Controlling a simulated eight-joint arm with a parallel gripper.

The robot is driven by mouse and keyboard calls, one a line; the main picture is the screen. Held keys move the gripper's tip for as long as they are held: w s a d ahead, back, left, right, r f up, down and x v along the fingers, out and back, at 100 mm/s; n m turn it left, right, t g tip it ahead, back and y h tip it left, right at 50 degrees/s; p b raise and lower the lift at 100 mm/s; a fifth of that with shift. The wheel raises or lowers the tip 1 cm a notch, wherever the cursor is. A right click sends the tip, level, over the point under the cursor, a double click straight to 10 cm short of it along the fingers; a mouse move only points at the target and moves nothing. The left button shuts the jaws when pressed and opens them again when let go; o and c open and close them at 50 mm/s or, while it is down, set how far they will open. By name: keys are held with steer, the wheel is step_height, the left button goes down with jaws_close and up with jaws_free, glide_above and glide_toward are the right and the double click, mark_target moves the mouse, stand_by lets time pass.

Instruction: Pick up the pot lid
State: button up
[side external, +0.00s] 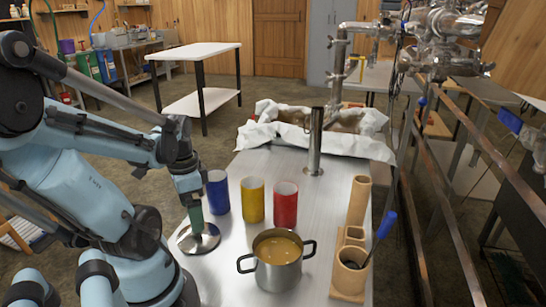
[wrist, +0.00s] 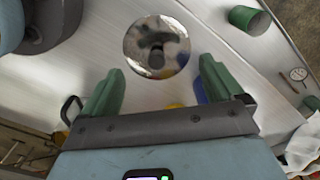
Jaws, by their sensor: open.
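The pot lid (side external: 207,240) is a shiny round metal disc lying on the left side of the metal table. In the wrist view the lid (wrist: 141,32) shows whole, with a dark knob (wrist: 156,59) near its middle. My gripper (side external: 194,216) is over the lid in the side view, and its green fingers hide part of it. In the wrist view my gripper (wrist: 160,78) is open and empty, fingers wide apart, with the lid just beyond the fingertips. The uncovered pot (side external: 278,272) holds yellowish liquid, to the right of the lid.
Blue (side external: 218,192), yellow (side external: 252,200) and red (side external: 285,205) cups stand behind the pot. A wooden holder (side external: 348,278) with a blue-handled tool (side external: 385,226) is at right. A metal post (side external: 314,145) rises behind.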

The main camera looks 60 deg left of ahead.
steer(key=shift+w+d+f, duration=0.15)
steer(key=shift+f, duration=0.7)
steer(key=shift+w+d+f, duration=0.1)
steer(key=shift+f, duration=1.75)
steer(key=shift+s, duration=0.1)
steer(key=c, duration=1.3)
